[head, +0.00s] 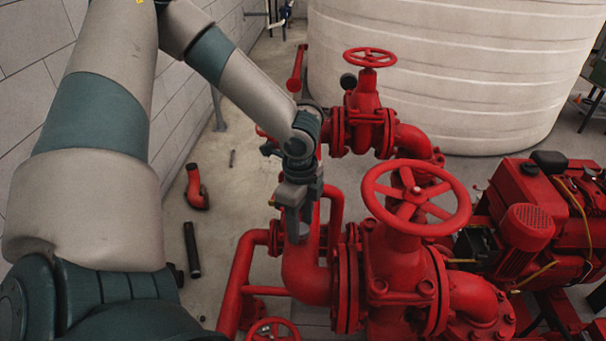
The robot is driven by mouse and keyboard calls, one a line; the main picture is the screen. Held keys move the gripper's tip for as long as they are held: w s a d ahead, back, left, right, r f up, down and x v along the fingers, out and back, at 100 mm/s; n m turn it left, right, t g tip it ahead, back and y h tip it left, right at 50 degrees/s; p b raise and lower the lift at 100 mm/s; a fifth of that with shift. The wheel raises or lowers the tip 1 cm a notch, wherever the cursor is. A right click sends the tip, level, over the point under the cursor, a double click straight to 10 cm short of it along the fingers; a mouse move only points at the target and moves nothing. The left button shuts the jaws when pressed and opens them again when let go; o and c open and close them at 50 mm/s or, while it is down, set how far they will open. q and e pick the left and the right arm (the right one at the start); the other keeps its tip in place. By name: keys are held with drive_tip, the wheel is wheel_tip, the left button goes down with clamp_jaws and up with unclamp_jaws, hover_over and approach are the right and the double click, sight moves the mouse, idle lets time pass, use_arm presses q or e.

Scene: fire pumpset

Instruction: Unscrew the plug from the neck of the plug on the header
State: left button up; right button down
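My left gripper (299,232) points down over the red header pipe (308,275), left of the large red handwheel. Its grey fingers are at the upper part of the header. A small pale grey piece shows by the fingertips, but I cannot tell whether it is the plug or part of the gripper. The plug and its neck are not clearly visible; the gripper may be hiding them. I cannot tell whether the fingers are open or shut. My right gripper is not in view.
A large red handwheel (416,197) stands close to the gripper's right. A second handwheel valve (369,58) is behind, before a white tank (455,75). A red engine (540,215) is at right. A loose red elbow (196,188) and dark pipe (192,250) lie on the floor.

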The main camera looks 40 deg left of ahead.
use_arm(q)
drive_tip(key=c, duration=0.9)
drive_tip(key=shift+f+n+b, duration=0.2)
drive_tip(key=shift+n+b, duration=0.5)
drive_tip(key=shift+n, duration=0.2)
drive_tip(key=shift+n+b, duration=0.55)
drive_tip(key=shift+n, duration=0.45)
drive_tip(key=shift+r+n, duration=0.2)
drive_tip(key=shift+n, duration=0.3)
drive_tip(key=shift+f+n+b, duration=0.15)
drive_tip(key=shift+n+b, duration=0.85)
drive_tip(key=shift+n, duration=0.2)
drive_tip(key=shift+n+b, duration=0.35)
drive_tip(key=shift+n, duration=0.55)
